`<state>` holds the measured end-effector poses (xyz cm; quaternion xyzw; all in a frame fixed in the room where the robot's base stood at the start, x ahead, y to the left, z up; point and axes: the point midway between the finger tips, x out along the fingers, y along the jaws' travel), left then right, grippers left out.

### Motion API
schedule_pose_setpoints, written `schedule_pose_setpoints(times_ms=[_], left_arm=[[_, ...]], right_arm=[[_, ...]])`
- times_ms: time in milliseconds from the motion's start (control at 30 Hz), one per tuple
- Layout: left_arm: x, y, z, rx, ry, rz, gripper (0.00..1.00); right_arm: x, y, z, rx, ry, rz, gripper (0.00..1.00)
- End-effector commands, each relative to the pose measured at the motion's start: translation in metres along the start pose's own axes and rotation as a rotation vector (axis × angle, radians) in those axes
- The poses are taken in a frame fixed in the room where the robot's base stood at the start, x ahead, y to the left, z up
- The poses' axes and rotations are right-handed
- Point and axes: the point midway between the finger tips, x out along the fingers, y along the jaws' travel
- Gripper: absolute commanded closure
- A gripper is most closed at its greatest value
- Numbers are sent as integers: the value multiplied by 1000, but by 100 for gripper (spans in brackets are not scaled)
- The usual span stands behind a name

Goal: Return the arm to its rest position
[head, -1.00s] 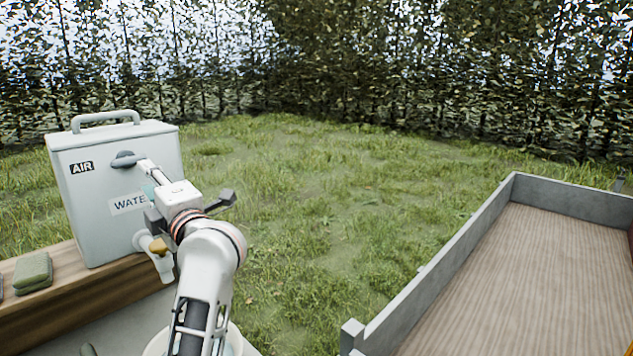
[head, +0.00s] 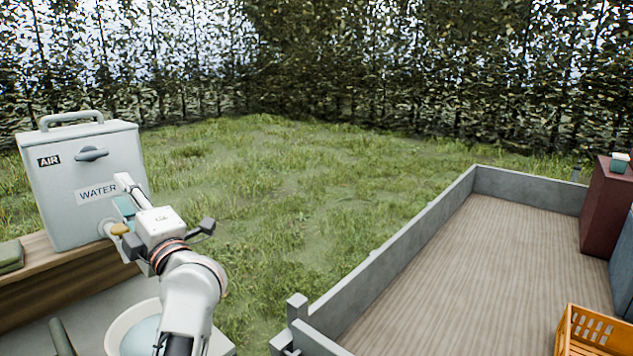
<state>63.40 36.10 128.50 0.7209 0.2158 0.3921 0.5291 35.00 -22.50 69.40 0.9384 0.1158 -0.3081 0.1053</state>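My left arm comes up from the bottom of the head view, and its gripper (head: 128,195) points away from me, in front of the water container. One pale finger shows, but the arm hides the rest, so I cannot tell whether it is open or shut. The grey water container (head: 85,215) stands on a wooden bench, with a dark knob (head: 91,154) on its front and a tap with a yellow-brown lever (head: 120,229) low at its right. My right gripper is not in view.
A white basin (head: 118,326) stands below the tap, partly behind my arm. A green folded cloth (head: 11,256) lies on the bench (head: 62,282). At right is a grey-walled wooden bed (head: 440,270) with an orange crate (head: 596,330) and dark red box (head: 604,205). Grass between is free.

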Motion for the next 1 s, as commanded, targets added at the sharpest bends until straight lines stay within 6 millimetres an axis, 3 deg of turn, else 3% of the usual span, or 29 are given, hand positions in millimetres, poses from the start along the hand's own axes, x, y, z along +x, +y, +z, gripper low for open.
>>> schedule_pose_setpoints(times_ms=[167,267,367,500,700,867,1000], left_arm=[[-28,-23,2,177,-35,168,69],[-56,-41,13,304,-105,282,69],[-98,-73,34,462,-236,401,69],[-168,-134,62,669,-473,519,69],[-262,-234,73,908,-803,573,69],[-335,-315,55,1079,-1054,557,69],[-392,-382,19,1224,-1256,513,69]], right_arm=[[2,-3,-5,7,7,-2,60],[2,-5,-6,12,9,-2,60],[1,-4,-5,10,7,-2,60],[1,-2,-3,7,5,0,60],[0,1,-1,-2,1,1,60],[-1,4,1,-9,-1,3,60],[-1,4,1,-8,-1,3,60]])
